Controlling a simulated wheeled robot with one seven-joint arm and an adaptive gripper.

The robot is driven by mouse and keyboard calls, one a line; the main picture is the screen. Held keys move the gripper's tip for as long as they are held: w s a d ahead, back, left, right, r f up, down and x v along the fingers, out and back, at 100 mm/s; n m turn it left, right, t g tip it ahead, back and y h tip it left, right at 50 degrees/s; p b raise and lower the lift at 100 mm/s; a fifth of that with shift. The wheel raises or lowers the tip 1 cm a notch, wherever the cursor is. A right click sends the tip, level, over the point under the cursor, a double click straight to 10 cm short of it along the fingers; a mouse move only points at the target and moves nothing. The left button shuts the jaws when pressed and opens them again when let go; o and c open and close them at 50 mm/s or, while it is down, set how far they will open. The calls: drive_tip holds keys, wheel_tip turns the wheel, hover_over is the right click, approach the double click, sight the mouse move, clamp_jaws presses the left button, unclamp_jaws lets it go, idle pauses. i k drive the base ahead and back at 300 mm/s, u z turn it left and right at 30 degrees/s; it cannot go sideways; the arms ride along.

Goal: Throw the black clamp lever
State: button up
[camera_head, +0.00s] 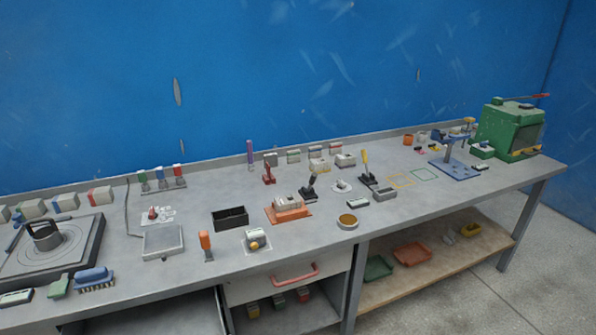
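A black clamp lever (311,186) stands on the grey bench, just right of an orange-based block (288,209). Its handle leans up and to the right. It is small in this view, so I cannot make out its joint or whether it presses on anything. My gripper is not in view.
A red lever (269,175) stands behind left, and a yellow-handled lever (366,169) to the right. A black bin (230,218), a round tin (347,222) and an orange-handled tool (206,245) are nearby. A drawer with a red handle (295,276) is below.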

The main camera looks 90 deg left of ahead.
sight(314, 176)
drive_tip(key=u, duration=3.35)
